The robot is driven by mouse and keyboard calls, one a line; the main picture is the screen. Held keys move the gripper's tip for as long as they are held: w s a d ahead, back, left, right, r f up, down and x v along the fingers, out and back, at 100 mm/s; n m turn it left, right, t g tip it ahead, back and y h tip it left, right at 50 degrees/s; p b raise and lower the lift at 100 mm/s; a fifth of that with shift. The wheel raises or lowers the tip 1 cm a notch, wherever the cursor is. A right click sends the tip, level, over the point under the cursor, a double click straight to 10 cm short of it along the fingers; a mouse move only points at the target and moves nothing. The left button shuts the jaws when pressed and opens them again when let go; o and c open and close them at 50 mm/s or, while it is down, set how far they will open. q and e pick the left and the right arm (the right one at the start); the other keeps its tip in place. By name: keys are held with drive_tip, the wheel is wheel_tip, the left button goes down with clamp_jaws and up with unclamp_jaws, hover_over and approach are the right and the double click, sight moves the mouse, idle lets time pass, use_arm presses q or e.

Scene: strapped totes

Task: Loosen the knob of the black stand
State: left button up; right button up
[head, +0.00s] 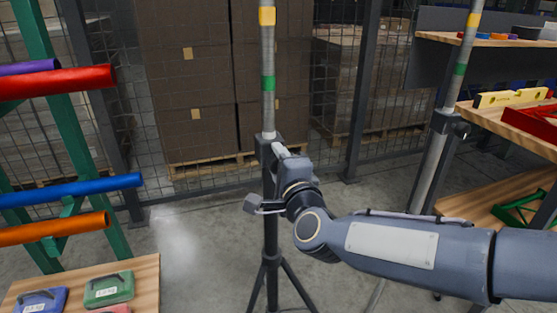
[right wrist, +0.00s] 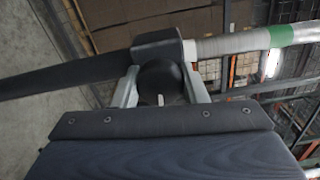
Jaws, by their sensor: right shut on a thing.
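The black stand (head: 271,222) stands upright on tripod legs in the middle of the head view. A grey inner pole (head: 268,110) with a yellow band and a green band rises from its black collar (head: 264,141). In the right wrist view the collar (right wrist: 157,52) lies across the picture, with the round black knob (right wrist: 161,80) on its near side. My right gripper (head: 279,150) reaches in from the right at collar height. Its two fingers are shut on the knob, one on each side; a short white mark shows on the knob. My left gripper is out of view.
A second stand with a grey lower tube (head: 428,172) leans in view at the right, beside wooden shelves (head: 510,130). A green rack with coloured tubes (head: 70,190) and a wooden top with weights (head: 140,270) are at the left. Mesh fence and stacked cartons (head: 190,80) stand behind.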

drive_tip(key=n+p, duration=0.1)
drive_tip(key=n, duration=0.3)
drive_tip(key=shift+n, duration=0.3)
drive_tip(key=n+p, duration=0.1)
drive_tip(key=n, duration=0.2)
drive_tip(key=shift+n+p, duration=0.4)
drive_tip(key=n+p, duration=0.1)
drive_tip(key=n, duration=0.3)
drive_tip(key=shift+p, duration=0.3)
drive_tip(key=shift+n+p, duration=0.45)
drive_tip(key=shift+n, duration=1.05)
drive_tip(key=shift+f, duration=0.1)
drive_tip(key=o, duration=1)
